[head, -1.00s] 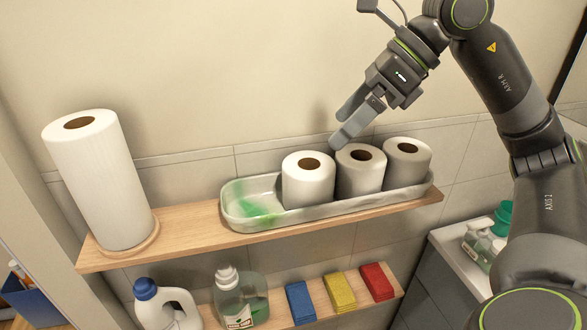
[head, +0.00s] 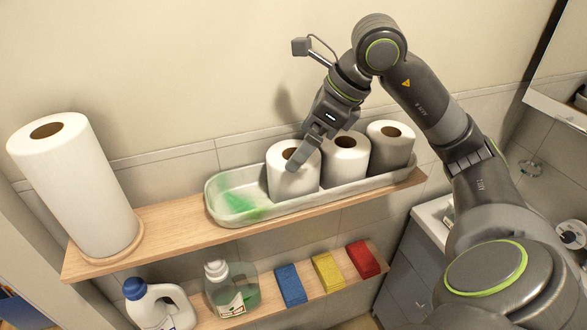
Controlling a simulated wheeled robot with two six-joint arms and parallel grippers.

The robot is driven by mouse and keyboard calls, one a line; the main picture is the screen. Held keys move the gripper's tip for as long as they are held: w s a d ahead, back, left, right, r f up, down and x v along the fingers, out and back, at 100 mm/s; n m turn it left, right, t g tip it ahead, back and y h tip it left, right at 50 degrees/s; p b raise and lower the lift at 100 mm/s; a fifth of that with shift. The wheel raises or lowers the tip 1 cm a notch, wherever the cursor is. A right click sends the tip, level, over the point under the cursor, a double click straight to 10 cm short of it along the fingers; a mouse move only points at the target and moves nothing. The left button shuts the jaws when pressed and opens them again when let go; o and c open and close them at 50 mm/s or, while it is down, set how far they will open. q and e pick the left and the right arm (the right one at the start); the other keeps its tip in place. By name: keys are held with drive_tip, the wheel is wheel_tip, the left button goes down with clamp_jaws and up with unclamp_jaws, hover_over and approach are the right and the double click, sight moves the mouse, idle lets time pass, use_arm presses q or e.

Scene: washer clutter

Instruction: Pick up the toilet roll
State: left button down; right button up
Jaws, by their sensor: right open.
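Three white toilet rolls stand upright in a row in a grey tray (head: 222,209) on the upper wooden shelf. The left roll (head: 283,181) is partly hidden by my right gripper (head: 296,160). The middle roll (head: 346,158) and the right roll (head: 391,149) stand close beside it. My right gripper is open and points down over the left roll, with a finger in front of its upper side. The other finger is hard to make out. Whether it touches the roll I cannot tell. My left gripper is out of view.
A tall paper towel roll (head: 75,190) stands at the shelf's left end. The tray's left part holds a green smear (head: 240,202). Below, a lower shelf holds a white jug (head: 160,305), a clear bottle (head: 232,288), and blue, yellow and red sponges (head: 328,272).

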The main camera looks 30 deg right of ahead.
drive_tip(key=shift+s+d+p+x, duration=0.1)
drive_tip(key=shift+p+x, duration=0.45)
drive_tip(key=shift+x, duration=0.5)
drive_tip(key=shift+s+d+p+x, duration=0.15)
drive_tip(key=shift+p+x, duration=0.35)
drive_tip(key=shift+x, duration=1.6)
drive_tip(key=shift+d, duration=0.15)
drive_tip(key=c, duration=0.7)
